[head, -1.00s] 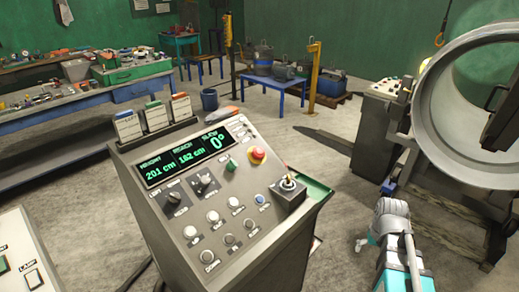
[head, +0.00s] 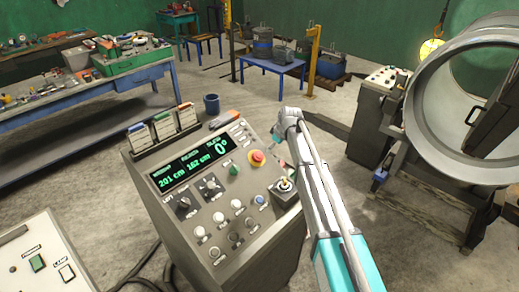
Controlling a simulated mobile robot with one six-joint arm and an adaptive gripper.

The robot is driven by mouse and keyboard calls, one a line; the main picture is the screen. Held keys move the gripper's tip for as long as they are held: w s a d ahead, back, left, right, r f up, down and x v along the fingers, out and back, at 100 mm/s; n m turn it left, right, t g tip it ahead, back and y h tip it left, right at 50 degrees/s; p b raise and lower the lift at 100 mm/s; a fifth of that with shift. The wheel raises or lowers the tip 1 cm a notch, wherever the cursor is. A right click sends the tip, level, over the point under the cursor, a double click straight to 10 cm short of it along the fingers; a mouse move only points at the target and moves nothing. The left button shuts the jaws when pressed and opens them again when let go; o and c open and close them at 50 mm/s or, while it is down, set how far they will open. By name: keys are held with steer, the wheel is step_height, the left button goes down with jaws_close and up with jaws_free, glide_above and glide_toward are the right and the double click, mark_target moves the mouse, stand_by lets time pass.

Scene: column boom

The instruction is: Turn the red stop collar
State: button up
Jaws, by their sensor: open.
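A red stop button (head: 257,157) with a yellow ring around its base sits on the sloped grey console (head: 200,262), right of the green-lettered display. I cannot make out a separate red collar at this size. My arm reaches in from the lower right. My gripper (head: 276,137) is at its far end, beyond the console's upper right edge, above and right of the red button in the picture. It looks empty and apart from the button. Its fingers are small and partly hidden by the wrist.
The console carries a display (head: 190,165), several knobs, and a joystick (head: 284,185) close to my arm. Three card holders (head: 163,125) stand along its back edge. A large metal ring (head: 428,110) stands at right. A second panel (head: 35,262) is at lower left.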

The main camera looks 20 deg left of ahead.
mark_target(258, 155)
steer(key=shift+n, duration=0.5)
steer(key=a, duration=0.1)
steer(key=a+r, duration=0.1)
steer(key=a, duration=0.2)
steer(key=shift+w+r+p, duration=0.3)
steer(key=shift+w, duration=0.1)
steer(key=shift+f, duration=0.1)
steer(key=b+x, duration=1.2)
steer(key=x, duration=0.1)
steer(key=shift+a+f+b, duration=0.2)
steer(key=shift+a+b, duration=0.1)
steer(key=shift+b, duration=0.05)
